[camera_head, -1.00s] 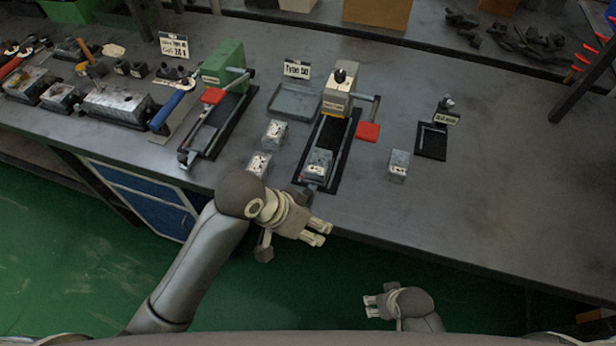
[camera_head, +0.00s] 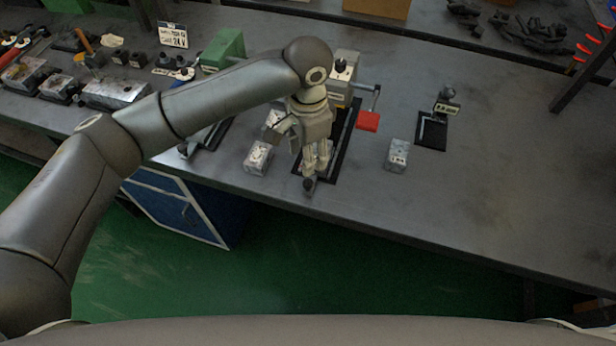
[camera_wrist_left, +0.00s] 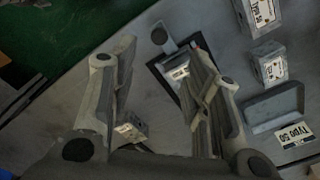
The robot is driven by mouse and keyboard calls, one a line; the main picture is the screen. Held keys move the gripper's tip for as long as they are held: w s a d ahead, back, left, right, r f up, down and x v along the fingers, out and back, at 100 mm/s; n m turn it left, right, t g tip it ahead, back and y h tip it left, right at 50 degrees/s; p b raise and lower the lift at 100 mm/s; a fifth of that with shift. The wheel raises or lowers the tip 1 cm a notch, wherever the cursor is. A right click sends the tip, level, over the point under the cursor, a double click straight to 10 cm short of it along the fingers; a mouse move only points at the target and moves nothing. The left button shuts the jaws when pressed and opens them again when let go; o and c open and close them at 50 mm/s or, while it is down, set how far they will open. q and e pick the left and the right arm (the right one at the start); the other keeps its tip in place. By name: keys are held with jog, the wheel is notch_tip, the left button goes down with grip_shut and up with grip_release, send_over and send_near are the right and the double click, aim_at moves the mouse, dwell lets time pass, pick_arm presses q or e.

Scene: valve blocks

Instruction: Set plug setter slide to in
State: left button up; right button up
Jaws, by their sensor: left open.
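The plug setter (camera_head: 344,70) is a grey block with a black knob on top and a red-ended side handle (camera_head: 368,121). It stands at the back of a narrow black base (camera_head: 345,140). At the front end of the base a dark round knob (camera_head: 308,184) sticks out toward the bench edge; it also shows on a grey tongue in the left wrist view (camera_wrist_left: 160,36). A marked metal block (camera_wrist_left: 180,72) sits on the base, partly hidden by a finger. My left gripper (camera_head: 317,166) is open and points down over the base's front, close behind the knob. I cannot tell whether they touch.
Metal blocks stand left (camera_head: 258,158) and right (camera_head: 397,155) of the base. A green-headed fixture (camera_head: 223,48) is to the left, partly behind my arm. A small black stand (camera_head: 433,130) is to the right. The bench's right front is clear.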

aim_at(308, 182)
pick_arm(q)
notch_tip(308, 182, down, 10)
jog(key=shift+f+p, duration=0.2)
jog(key=shift+p, duration=0.45)
grip_shut()
